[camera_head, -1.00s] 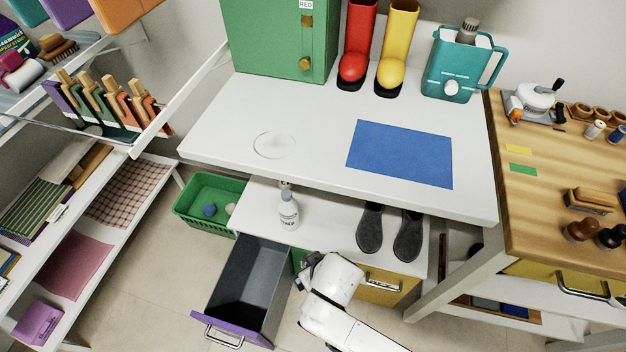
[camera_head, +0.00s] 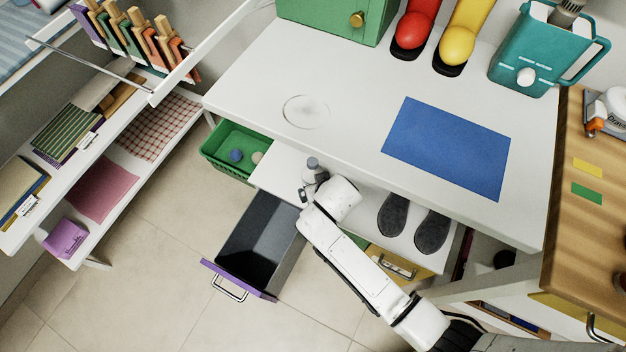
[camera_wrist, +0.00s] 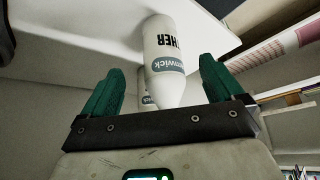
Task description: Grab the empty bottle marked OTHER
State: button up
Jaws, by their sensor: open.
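My gripper (camera_wrist: 160,78) is open, with one green finger on each side of the bottle's near end in the picture. Gaps show between both fingers and the bottle. In the head view my gripper (camera_head: 307,190) is at the bottle. Whether the bottle is empty cannot be told.
A pale object (camera_wrist: 146,98) shows partly behind the bottle. The tabletop edge (camera_head: 270,138) overhangs the shelf. Dark shoes (camera_head: 392,214) stand to the right. An open grey drawer (camera_head: 258,235) juts out below, and a green basket (camera_head: 225,166) is at left.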

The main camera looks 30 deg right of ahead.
jog(key=w, duration=0.3)
jog(key=w+f, duration=0.1)
jog(key=w, duration=0.1)
jog(key=shift+d, duration=0.35)
jog(key=shift+c, duration=0.3)
jog(key=c, duration=1.4)
